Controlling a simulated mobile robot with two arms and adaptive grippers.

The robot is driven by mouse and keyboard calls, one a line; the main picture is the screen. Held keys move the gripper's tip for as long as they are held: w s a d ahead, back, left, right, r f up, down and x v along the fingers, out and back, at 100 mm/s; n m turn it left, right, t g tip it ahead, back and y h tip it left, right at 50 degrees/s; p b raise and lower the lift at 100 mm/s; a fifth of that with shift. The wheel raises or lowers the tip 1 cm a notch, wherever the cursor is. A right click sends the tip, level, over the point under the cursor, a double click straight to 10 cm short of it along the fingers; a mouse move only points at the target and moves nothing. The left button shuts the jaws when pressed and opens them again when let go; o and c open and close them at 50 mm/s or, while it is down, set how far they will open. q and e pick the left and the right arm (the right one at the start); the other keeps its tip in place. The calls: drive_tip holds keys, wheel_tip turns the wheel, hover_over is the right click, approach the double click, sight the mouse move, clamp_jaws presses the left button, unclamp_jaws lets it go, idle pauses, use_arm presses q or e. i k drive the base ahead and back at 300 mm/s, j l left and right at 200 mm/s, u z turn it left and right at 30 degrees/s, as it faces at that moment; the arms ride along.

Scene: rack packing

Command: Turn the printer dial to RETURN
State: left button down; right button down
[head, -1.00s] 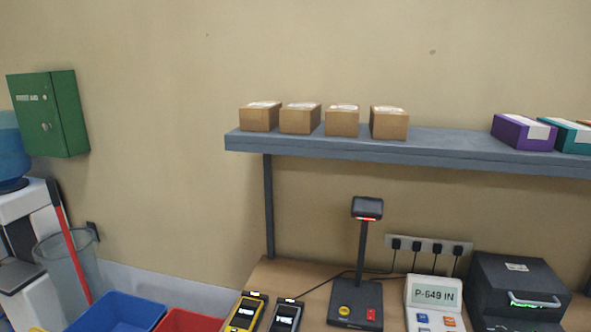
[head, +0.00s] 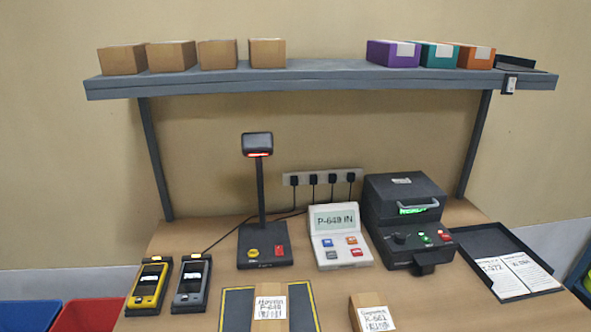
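The black label printer (head: 404,205) stands on the right part of the bench. Its front face carries a dark dial (head: 400,238) at the left, with a green and a red button to its right. A green lit strip shows under the handle on its lid. The dial's setting is too small to read. Neither of my grippers shows in the head view.
A keypad terminal (head: 338,236) reading "P-649 IN" and a scanner stand (head: 263,245) are left of the printer. A black tray (head: 522,291) with paper sheets lies right. Two labelled parcels (head: 270,306) are in front. A shelf (head: 320,80) with boxes hangs above.

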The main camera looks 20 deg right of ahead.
sight(400, 238)
drive_tip(key=z, duration=1.35)
